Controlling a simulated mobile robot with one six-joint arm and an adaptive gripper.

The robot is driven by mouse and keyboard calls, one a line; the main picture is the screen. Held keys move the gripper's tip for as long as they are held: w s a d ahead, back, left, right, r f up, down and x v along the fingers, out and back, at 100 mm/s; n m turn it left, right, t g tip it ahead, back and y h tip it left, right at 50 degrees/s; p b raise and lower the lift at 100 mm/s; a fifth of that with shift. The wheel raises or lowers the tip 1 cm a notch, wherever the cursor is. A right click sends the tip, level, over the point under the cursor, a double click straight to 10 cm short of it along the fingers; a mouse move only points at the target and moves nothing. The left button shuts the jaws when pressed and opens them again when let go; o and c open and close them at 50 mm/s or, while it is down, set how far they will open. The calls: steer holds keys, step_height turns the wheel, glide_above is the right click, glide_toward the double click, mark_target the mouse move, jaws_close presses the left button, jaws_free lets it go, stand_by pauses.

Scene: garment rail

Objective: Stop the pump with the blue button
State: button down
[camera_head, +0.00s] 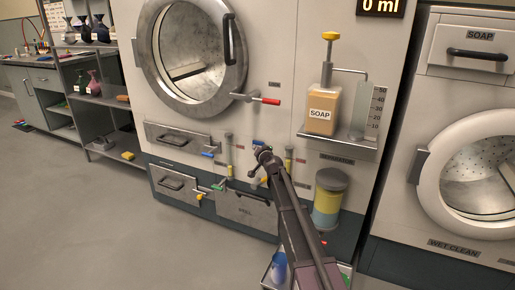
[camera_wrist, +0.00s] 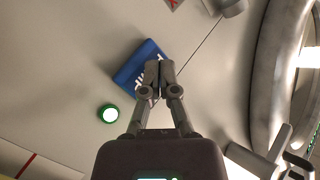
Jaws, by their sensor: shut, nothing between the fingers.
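A blue block-like piece with white marks (camera_wrist: 132,72) is on the pale machine front in the wrist view; I take it for the blue button. My gripper (camera_wrist: 158,72) is shut and empty, its fingertips over the right part of the blue piece. I cannot tell whether they touch it. In the head view, my gripper (camera_head: 263,153) is at the machine's front, and a small blue part (camera_head: 258,143) shows just above it. A round green lit button (camera_wrist: 109,113) lies left of the fingers in the wrist view.
A blue-handled valve (camera_head: 207,154) and a red-handled tap (camera_head: 265,100) stick out from the machine front. A soap pump bottle (camera_head: 322,108) stands on a shelf to the right, above a yellow-and-blue separator jar (camera_head: 329,198). The floor at left (camera_head: 70,220) is clear.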

steer(key=shift+w+d, duration=0.25)
steer(key=shift+w, duration=0.2)
stand_by(0.4)
steer(key=shift+s, duration=0.1)
steer(key=shift+s+a, duration=0.25)
steer(key=shift+s, duration=0.15)
stand_by(0.6)
steer(key=shift+s+a, duration=0.45)
steer(key=shift+s, duration=0.4)
steer(key=shift+s+a, duration=0.45)
steer(key=shift+s, duration=0.45)
steer(key=shift+s+a, duration=0.45)
steer(key=shift+s, duration=0.4)
